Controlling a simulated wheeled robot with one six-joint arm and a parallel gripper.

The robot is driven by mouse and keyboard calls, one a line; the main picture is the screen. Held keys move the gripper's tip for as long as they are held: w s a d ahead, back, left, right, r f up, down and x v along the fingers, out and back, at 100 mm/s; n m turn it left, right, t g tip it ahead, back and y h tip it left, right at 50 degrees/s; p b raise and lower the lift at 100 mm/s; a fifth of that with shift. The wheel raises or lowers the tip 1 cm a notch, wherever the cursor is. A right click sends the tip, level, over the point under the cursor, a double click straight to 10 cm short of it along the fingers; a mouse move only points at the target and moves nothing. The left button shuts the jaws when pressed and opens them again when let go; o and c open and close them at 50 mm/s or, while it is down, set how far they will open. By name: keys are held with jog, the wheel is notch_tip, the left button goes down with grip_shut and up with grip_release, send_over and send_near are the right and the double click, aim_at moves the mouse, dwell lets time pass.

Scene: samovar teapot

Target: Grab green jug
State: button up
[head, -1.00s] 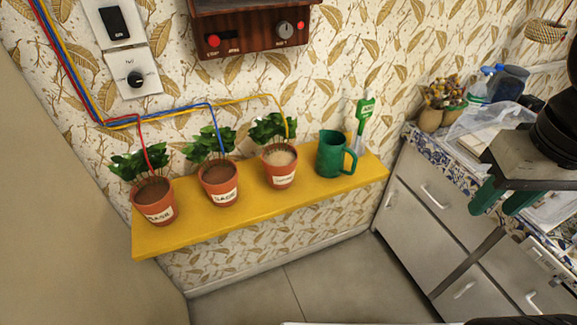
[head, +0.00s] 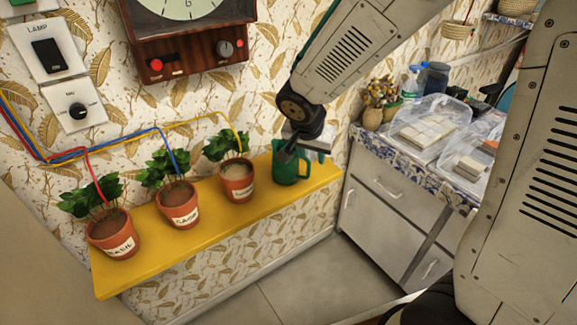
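The green jug (head: 291,172) stands upright near the right end of the yellow shelf (head: 262,206). Its handle is on its right side. My gripper (head: 292,153) is at the top of the jug, in front of its rim and overlapping it in the head view. My arm reaches down to it from the upper right. The fingers are small and dark against the jug, so I cannot tell whether they touch it or how far apart they are. Part of the jug's rim is hidden.
Three potted plants (head: 112,236), (head: 178,205), (head: 237,180) stand left of the jug, with coloured tubes running to them. A wooden control box (head: 190,45) hangs above. A tiled counter with drawers (head: 385,195) stands to the right.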

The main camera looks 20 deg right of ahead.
aim_at(308, 168)
jog(key=x, duration=0.6)
jog(key=w+a+x, duration=0.1)
jog(key=x, duration=0.2)
jog(key=shift+a, duration=0.1)
grip_shut()
